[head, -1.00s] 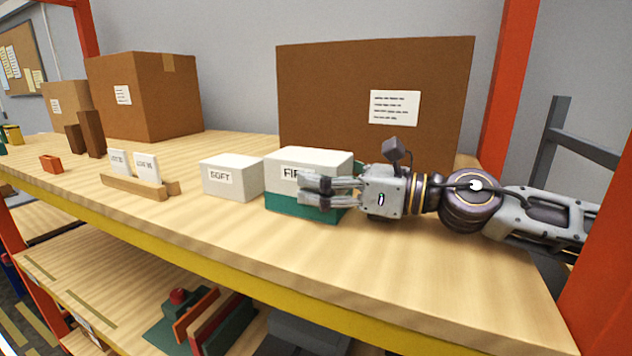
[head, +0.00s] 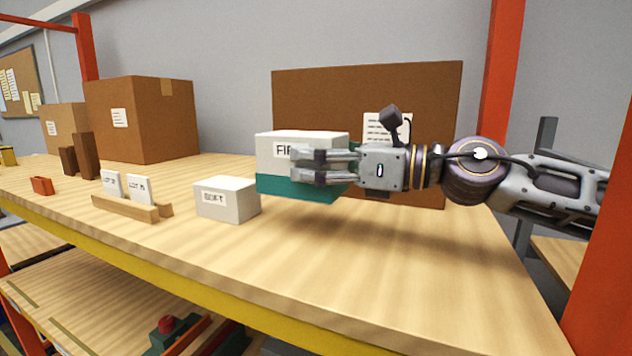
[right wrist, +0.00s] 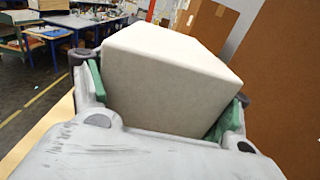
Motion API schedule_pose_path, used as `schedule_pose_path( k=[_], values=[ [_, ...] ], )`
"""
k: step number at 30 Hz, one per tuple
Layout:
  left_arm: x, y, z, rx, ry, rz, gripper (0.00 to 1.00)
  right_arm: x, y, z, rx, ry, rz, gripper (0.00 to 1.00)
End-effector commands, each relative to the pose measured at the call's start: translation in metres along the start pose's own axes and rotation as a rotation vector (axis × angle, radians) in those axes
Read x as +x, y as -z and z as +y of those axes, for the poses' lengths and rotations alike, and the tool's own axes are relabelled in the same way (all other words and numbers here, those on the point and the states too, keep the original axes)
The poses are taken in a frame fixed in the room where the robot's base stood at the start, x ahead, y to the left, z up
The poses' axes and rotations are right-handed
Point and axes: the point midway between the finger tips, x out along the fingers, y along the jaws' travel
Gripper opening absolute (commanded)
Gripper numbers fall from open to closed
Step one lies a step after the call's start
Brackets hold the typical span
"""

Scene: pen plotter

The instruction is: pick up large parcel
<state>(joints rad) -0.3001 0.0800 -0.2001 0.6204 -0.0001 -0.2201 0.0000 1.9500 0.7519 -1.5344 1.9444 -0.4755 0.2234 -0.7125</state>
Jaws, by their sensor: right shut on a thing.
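The large parcel (head: 273,157) is a white box with a teal lower part and a label of which "FIR" shows. My right gripper (head: 305,166) is shut on it, with its fingers across the near face hiding part of the label. The parcel is held above the wooden shelf, with a shadow below. In the right wrist view, the white parcel (right wrist: 165,80) sits tilted between the fingers. My left gripper is not in view.
A smaller white "SOFT" box (head: 227,201) stands left of the parcel. A wooden holder with white cards (head: 125,208) is further left. Large brown cartons (head: 330,100) (head: 150,120) stand behind. An orange post (head: 606,220) rises at right. The front shelf top (head: 330,260) is clear.

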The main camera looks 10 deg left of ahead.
Motion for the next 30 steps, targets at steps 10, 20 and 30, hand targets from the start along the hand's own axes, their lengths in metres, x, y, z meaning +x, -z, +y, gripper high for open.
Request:
schedule_pose_path(
  k=[10,20,30],
  values=[
    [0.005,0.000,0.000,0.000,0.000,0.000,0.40,0.000,-0.028,0.001,-0.001,-0.001,-0.001,0.40],
    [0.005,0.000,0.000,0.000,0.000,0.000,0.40,0.000,-0.031,0.001,-0.002,0.000,-0.002,0.40],
    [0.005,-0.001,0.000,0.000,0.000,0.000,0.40,0.000,-0.033,0.001,-0.002,-0.001,-0.002,0.40]
  ],
)
